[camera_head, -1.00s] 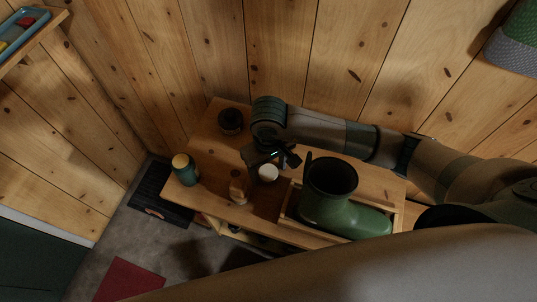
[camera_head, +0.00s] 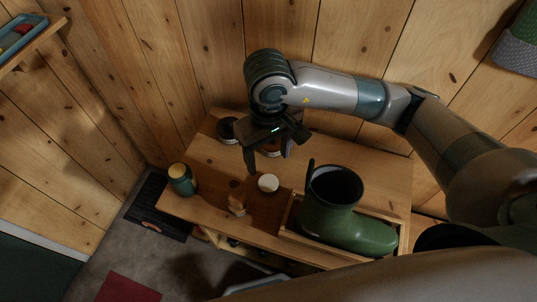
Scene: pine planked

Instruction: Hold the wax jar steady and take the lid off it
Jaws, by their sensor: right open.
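My right gripper (camera_head: 268,160) is open and empty, with its fingers pointing down above the small wooden bench (camera_head: 330,146). A round dark item with a brownish part (camera_head: 272,150) shows partly between and behind its fingers. A small white-topped round item (camera_head: 268,184) stands just in front of the fingers, apart from them. A flat-looking dark round container (camera_head: 227,129) stands at the back left of the bench. A teal jar with a yellowish lid (camera_head: 181,181) stands at the left end. I cannot tell which of these is the wax jar. My left gripper is out of view.
A green boot (camera_head: 345,215) lies in a wooden tray (camera_head: 283,231) on the right of the bench. A small wooden item, perhaps a brush (camera_head: 237,205), stands at the front edge. Plank walls close in behind. A dark mat (camera_head: 153,208) lies on the floor.

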